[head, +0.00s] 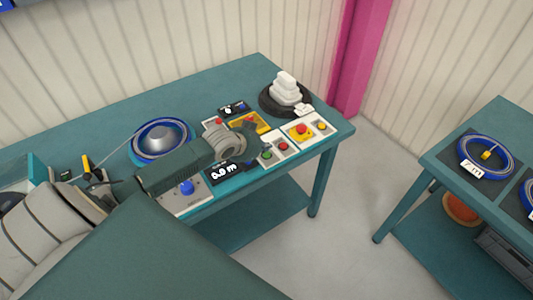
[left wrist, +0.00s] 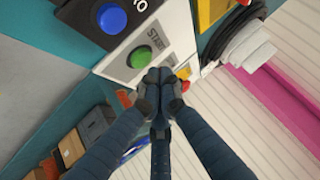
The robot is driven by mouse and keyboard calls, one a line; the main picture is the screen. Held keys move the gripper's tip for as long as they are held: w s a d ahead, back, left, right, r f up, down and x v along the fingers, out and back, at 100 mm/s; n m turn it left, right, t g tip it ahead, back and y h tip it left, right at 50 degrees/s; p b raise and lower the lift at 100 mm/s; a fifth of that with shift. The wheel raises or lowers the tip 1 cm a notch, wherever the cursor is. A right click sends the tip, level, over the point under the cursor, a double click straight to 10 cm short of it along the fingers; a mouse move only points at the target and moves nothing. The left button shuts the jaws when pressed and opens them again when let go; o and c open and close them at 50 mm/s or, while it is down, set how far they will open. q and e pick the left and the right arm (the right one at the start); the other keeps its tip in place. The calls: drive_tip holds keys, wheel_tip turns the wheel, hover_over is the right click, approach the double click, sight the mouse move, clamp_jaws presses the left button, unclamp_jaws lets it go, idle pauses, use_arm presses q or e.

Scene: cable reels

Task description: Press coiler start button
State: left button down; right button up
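A green button (left wrist: 139,57) sits on a white panel with a START label (left wrist: 157,38) in the left wrist view. In the head view a green button (head: 267,154) and a red button (head: 283,146) sit on a white panel near the table's front edge. My left gripper (head: 262,136) reaches over the table beside this panel. In the left wrist view its fingertips (left wrist: 158,86) are together with nothing seen between them. They appear just below the green button; contact cannot be told. My right gripper is not in view.
A blue reel (head: 162,138) and a black reel with white stack (head: 286,92) stand behind. A second table (head: 440,160) holds blue coils at right.

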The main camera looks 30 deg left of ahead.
use_arm(q)
drive_tip(key=shift+f, duration=0.15)
idle(0.3)
drive_tip(key=shift+f, duration=0.25)
